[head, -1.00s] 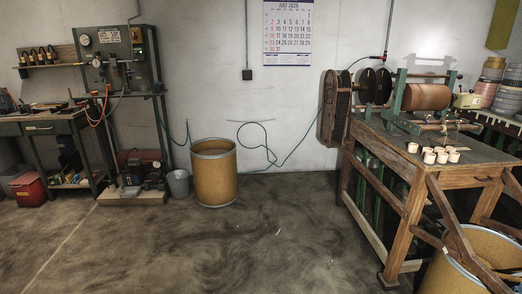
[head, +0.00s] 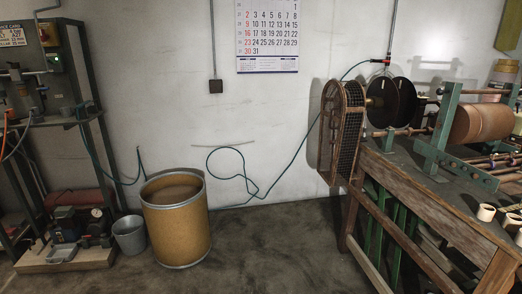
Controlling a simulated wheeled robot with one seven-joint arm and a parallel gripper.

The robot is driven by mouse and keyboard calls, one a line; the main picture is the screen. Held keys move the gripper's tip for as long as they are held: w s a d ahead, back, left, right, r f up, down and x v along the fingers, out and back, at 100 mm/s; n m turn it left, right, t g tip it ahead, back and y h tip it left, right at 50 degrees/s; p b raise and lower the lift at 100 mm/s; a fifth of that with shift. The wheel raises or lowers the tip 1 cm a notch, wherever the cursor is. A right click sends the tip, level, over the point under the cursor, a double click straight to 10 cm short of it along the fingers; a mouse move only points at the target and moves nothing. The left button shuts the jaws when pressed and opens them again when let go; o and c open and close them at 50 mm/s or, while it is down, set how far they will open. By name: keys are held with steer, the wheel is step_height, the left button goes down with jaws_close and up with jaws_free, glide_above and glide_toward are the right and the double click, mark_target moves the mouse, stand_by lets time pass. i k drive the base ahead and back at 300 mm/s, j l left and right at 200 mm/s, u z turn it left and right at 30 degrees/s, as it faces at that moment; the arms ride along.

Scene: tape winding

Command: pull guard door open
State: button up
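The guard door (head: 341,128) is likely the rust-brown framed mesh panel at the left end of the winding machine in the head view. It has a rounded top and stands upright beside two black discs (head: 391,101). I cannot tell whether it is closed or partly open. The winding machine (head: 448,130) has a green frame and a brown roll, and sits on a wooden bench (head: 424,190). My gripper is not in view.
A tan drum (head: 176,222) and a grey bucket (head: 130,236) stand by the wall at left. A green machine stand (head: 93,125) is at far left. A green hose (head: 262,190) hangs along the wall. The floor (head: 270,255) between drum and bench is clear.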

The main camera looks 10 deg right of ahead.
mark_target(332, 82)
steer(key=i+j+z, duration=0.1)
steer(key=i+z, duration=0.3)
steer(key=i, duration=0.9)
steer(key=i+j, duration=0.2)
steer(key=i, duration=0.3)
steer(key=i+j+z, duration=0.1)
steer(key=i, duration=0.35)
steer(key=j, duration=0.1)
